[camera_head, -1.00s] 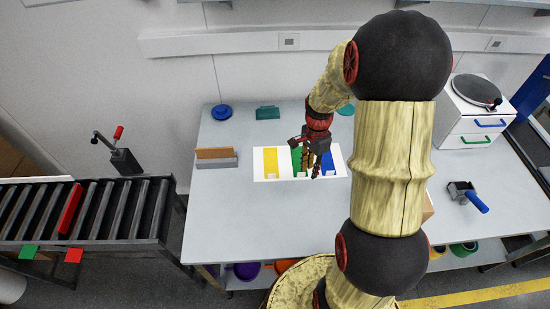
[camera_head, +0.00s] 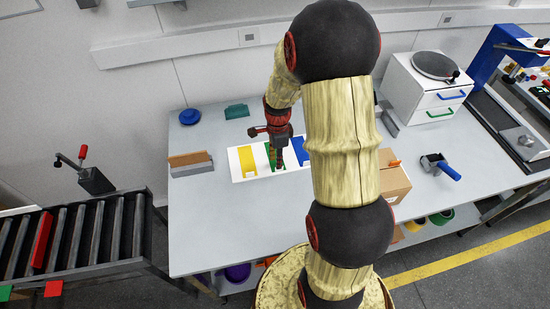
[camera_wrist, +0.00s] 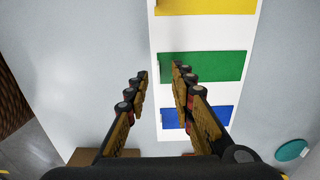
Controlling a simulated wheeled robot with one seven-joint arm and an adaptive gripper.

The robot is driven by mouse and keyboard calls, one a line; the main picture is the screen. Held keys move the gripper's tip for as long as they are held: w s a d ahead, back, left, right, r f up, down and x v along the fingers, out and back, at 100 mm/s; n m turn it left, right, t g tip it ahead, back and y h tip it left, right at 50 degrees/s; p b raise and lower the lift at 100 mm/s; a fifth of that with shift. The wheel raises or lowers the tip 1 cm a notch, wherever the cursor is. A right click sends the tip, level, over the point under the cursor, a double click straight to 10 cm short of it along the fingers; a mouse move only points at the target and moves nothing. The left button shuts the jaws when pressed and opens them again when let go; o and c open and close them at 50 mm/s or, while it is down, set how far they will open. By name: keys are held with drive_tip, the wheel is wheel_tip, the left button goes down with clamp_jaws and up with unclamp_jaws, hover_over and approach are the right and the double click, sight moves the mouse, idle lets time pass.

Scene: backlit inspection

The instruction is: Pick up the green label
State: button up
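The green label (camera_wrist: 215,66) lies on a white card between a yellow label (camera_wrist: 205,6) and a blue label (camera_wrist: 211,120). In the head view the green label (camera_head: 268,152) is partly hidden by my gripper (camera_head: 279,164). In the wrist view my gripper (camera_wrist: 160,72) is open, with nothing between its fingers but the card's edge and the green label's near end. The right finger overlaps the green label in the picture; the left finger is off the card. I cannot tell how high the fingertips are above it.
The white card (camera_head: 238,171) lies on a grey table (camera_head: 215,225). A brown-and-grey holder (camera_head: 190,164) stands left of it, a cardboard box (camera_head: 393,183) right. A blue disc (camera_head: 189,116) and teal block (camera_head: 237,111) are behind. The front left of the table is clear.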

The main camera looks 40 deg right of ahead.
sight(273, 164)
wheel_tip(273, 164, down, 4)
drive_tip(key=shift+a+f+b, duration=0.1)
drive_tip(key=shift+f+b, duration=0.1)
drive_tip(key=shift+b, duration=0.3)
drive_tip(key=shift+s, duration=0.1)
drive_tip(key=shift+c, duration=1)
drive_tip(key=c, duration=0.4)
clamp_jaws()
